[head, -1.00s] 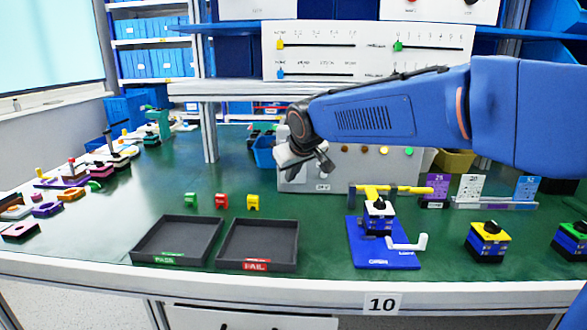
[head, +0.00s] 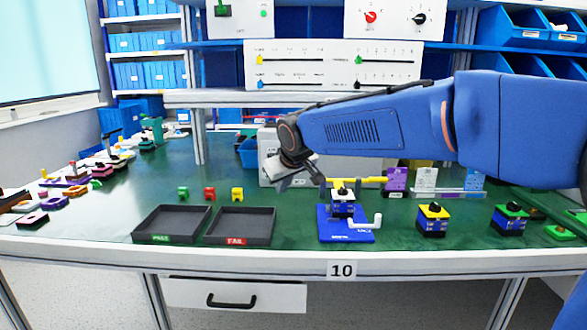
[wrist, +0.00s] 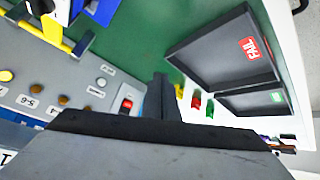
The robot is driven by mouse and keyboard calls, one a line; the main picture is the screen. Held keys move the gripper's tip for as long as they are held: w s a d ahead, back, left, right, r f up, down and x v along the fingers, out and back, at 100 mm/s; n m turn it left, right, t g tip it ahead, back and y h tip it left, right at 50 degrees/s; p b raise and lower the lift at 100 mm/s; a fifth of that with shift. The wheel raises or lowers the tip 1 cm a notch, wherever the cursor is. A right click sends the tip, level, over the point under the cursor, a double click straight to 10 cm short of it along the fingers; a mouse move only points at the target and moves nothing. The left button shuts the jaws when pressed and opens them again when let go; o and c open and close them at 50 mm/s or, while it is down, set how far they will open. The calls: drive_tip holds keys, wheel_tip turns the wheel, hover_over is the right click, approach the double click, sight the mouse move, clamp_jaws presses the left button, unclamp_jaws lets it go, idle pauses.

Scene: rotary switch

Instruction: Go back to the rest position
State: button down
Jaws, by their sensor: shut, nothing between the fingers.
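My gripper (head: 298,178) hangs above the middle of the green table in the head view, in front of the grey control box (head: 268,160). It is shut and empty. In the wrist view my gripper (wrist: 162,92) shows as a dark wedge, with the box's red switch (wrist: 126,103) just left of its tip. A rotary switch with a white top and black knob (head: 342,204) sits in the blue fixture (head: 345,236), apart from my gripper. My forearm hides part of the back.
Two dark trays, PASS (head: 170,224) and FAIL (head: 240,226), lie at the front left. Green, red and yellow clips stand behind them. A slider panel (head: 330,65) is on the shelf behind my arm.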

drive_tip(key=s+d+f+m+g+h, duration=0.1)
drive_tip(key=s+d+f+m, duration=0.1)
drive_tip(key=s+d, duration=0.75)
drive_tip(key=s+d+f+m+h, duration=0.1)
drive_tip(key=s+d, duration=0.6)
drive_tip(key=d, duration=0.5)
drive_tip(key=s+d+f+m, duration=0.1)
drive_tip(key=s+d+f, duration=0.2)
drive_tip(key=s, duration=0.4)
drive_tip(key=s+d+f+m+g, duration=0.1)
drive_tip(key=s+d+f, duration=0.3)
drive_tip(key=s, duration=0.3)
drive_tip(key=s+d+f+m, duration=0.1)
drive_tip(key=s+d+f, duration=0.2)
drive_tip(key=s, duration=0.4)
drive_tip(key=shift+d+f+m+g+h, duration=0.3)
drive_tip(key=shift+d+f+m+g, duration=0.1)
drive_tip(key=shift+f, duration=0.3)
drive_tip(key=shift+s, duration=0.1)
